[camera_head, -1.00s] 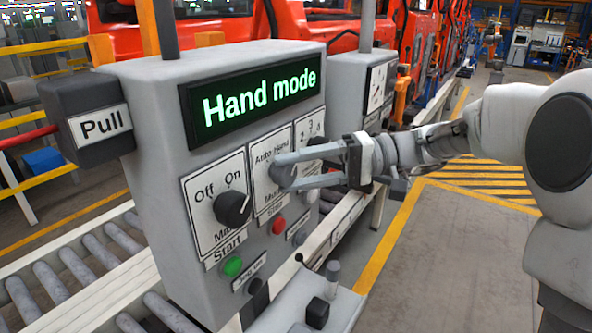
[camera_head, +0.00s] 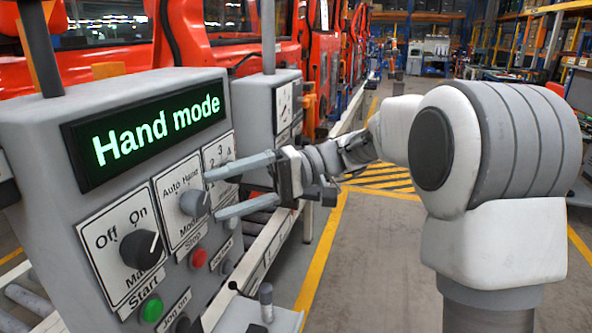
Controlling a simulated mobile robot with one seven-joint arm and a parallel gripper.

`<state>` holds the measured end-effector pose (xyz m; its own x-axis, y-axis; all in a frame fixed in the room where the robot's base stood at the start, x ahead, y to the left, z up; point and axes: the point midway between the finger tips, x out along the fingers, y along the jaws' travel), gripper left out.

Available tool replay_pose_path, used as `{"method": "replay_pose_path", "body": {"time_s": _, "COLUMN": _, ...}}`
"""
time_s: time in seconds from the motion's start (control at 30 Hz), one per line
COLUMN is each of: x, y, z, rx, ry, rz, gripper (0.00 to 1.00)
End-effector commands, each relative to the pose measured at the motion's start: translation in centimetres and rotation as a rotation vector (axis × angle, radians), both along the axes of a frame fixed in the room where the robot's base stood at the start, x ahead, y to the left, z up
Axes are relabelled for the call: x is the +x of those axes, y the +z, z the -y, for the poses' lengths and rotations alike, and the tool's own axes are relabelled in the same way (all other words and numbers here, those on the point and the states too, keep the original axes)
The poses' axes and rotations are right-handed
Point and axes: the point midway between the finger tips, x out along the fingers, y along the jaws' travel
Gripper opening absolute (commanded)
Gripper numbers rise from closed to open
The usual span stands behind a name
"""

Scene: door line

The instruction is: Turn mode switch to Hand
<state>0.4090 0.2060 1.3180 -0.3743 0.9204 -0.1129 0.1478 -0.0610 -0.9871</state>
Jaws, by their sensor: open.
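The mode switch (camera_head: 194,203) is a grey round knob on a white plate (camera_head: 178,182) marked Auto and Hand, in the middle of the grey control panel (camera_head: 60,215). The display (camera_head: 145,135) above it reads "Hand mode" in green. My gripper (camera_head: 238,190) is open. Its two grey fingers point left toward the knob, one above the other, with their tips just right of it and nothing between them. The fingers appear apart from the knob. The knob's exact pointer direction is hard to make out.
A black Off/On knob (camera_head: 141,249) is left of the mode switch. A red stop button (camera_head: 198,258) and green start button (camera_head: 151,309) sit below. A numbered selector plate (camera_head: 219,165) is partly behind my upper finger. Open floor (camera_head: 375,260) lies right of the panel.

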Motion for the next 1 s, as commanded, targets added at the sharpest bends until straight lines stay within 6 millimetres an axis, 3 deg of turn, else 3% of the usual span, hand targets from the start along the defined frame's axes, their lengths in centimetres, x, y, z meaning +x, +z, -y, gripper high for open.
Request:
{"method": "replay_pose_path", "body": {"time_s": 0.3, "x": 3.2, "y": 0.8, "z": 7.5, "rx": 0.002, "ry": -0.005, "rz": 0.000, "gripper": 0.82}}
{"method": "replay_pose_path", "body": {"time_s": 0.5, "x": 4.4, "y": 1.4, "z": 10.8, "rx": 0.002, "ry": -0.004, "rz": 0.001, "gripper": 0.82}}
{"method": "replay_pose_path", "body": {"time_s": 0.8, "x": 5.2, "y": 1.6, "z": 12.8, "rx": 0.001, "ry": -0.002, "rz": 0.000, "gripper": 0.82}}
{"method": "replay_pose_path", "body": {"time_s": 1.0, "x": 5.3, "y": 1.6, "z": 13.0, "rx": 0.001, "ry": 0.000, "rz": 0.000, "gripper": 0.82}}
